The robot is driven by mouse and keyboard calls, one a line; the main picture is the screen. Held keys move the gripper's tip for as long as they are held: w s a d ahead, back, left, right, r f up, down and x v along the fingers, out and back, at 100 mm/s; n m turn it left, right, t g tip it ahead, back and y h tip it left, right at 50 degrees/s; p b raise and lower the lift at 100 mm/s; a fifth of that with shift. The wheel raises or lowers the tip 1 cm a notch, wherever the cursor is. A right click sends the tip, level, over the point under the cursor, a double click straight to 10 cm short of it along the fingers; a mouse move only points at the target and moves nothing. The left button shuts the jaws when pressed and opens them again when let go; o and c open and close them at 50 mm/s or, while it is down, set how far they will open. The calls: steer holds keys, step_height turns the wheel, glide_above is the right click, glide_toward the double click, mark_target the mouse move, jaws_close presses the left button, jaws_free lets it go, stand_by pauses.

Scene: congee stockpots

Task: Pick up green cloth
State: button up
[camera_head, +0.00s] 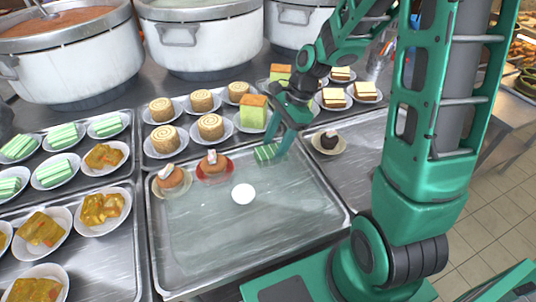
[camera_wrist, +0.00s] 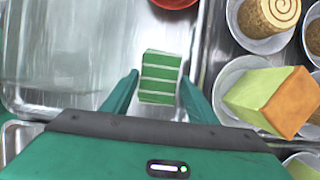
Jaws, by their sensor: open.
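The green cloth (camera_wrist: 160,77) looks like a small green block with pale stripes. It lies in the metal tray near its back right corner. In the head view it (camera_head: 266,154) is partly hidden by my gripper. My gripper (camera_wrist: 160,80) is open, with one finger on each side of the green cloth in the wrist view. A gap shows between the cloth and the fingers there. In the head view my gripper (camera_head: 273,140) is low over the tray at the cloth. I cannot tell whether the fingers touch the tray.
Close behind are plates with rolls and a green-orange cake (camera_wrist: 272,98). Similar green striped pieces (camera_head: 58,168) sit on plates at left. Large pots (camera_head: 205,45) stand behind.

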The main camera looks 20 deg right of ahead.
steer(key=shift+a+f, duration=0.2)
steer(key=shift+f, duration=0.35)
steer(key=shift+f, duration=0.1)
steer(key=c, duration=0.7)
